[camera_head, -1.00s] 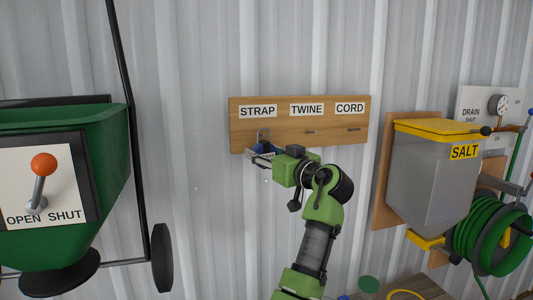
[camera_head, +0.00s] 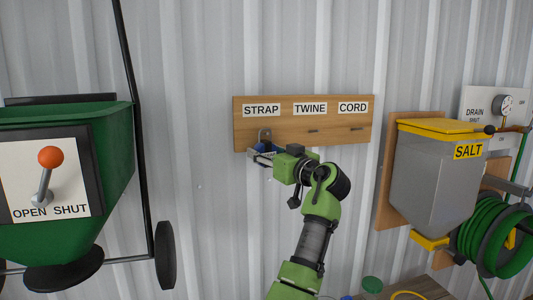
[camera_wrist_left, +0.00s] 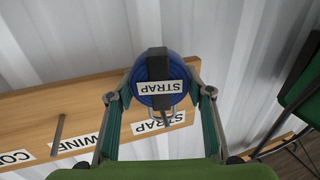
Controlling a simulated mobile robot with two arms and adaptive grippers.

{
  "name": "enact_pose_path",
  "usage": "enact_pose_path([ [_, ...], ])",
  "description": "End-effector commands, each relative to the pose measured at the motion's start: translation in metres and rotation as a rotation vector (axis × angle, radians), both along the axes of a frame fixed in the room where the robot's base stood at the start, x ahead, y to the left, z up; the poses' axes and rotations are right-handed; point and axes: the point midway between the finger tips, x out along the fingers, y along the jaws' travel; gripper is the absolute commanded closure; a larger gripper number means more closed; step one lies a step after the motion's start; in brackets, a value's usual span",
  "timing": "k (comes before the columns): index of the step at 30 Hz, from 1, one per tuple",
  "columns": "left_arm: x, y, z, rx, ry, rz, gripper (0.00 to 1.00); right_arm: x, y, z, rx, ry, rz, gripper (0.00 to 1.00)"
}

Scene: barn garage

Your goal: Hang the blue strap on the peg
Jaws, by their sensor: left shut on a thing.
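The blue strap (camera_wrist_left: 176,100) is a round coil with a black band and a white STRAP label, seen in the left wrist view between my left gripper's fingers. My left gripper (camera_wrist_left: 160,96) is shut on it. In the head view the gripper (camera_head: 256,155) is at the lower left of the wooden board, below the STRAP sign. A grey metal loop (camera_head: 264,135) stands up above the blue coil (camera_head: 262,147), against the board. The peg under STRAP is hidden, so I cannot tell whether the loop is around it. My right gripper is not in view.
The wooden board (camera_head: 340,140) also bears TWINE and CORD signs with bare pegs (camera_head: 313,131) below them. A grey SALT bin (camera_head: 435,185) and a green hose reel (camera_head: 492,240) are at right. A green hopper (camera_head: 110,165) is at left. The wall below the board is clear.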

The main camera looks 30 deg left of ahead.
Motion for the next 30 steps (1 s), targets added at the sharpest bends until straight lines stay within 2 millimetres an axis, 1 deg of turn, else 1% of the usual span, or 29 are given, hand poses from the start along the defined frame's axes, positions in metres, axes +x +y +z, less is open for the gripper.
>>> enact_pose_path([
  [1,0.0,0.002,-0.003,-0.003,0.006,0.002,0.81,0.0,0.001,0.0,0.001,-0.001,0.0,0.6],
  [9,0.0,0.002,-0.004,-0.004,0.007,0.002,0.81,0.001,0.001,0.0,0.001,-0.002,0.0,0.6],
  [10,0.0,0.002,-0.004,-0.004,0.007,0.002,0.45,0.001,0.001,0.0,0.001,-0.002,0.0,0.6],
  [11,0.0,0.002,-0.005,-0.004,0.007,0.002,0.37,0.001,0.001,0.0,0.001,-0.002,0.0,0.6],
  [12,0.0,0.002,-0.004,-0.004,0.007,0.002,0.33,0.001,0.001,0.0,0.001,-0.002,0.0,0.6],
  [20,0.0,0.001,-0.005,-0.004,0.007,0.002,0.33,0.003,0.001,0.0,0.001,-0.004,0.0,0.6],
  [23,-0.001,-0.003,-0.004,-0.003,0.007,0.0,0.33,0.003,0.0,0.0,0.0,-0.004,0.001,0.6],
  [26,-0.006,-0.014,-0.004,-0.004,0.006,-0.001,0.33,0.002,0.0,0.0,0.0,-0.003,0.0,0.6],
  [30,-0.017,-0.041,-0.004,-0.003,0.005,-0.002,0.33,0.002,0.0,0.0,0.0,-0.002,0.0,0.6],
])
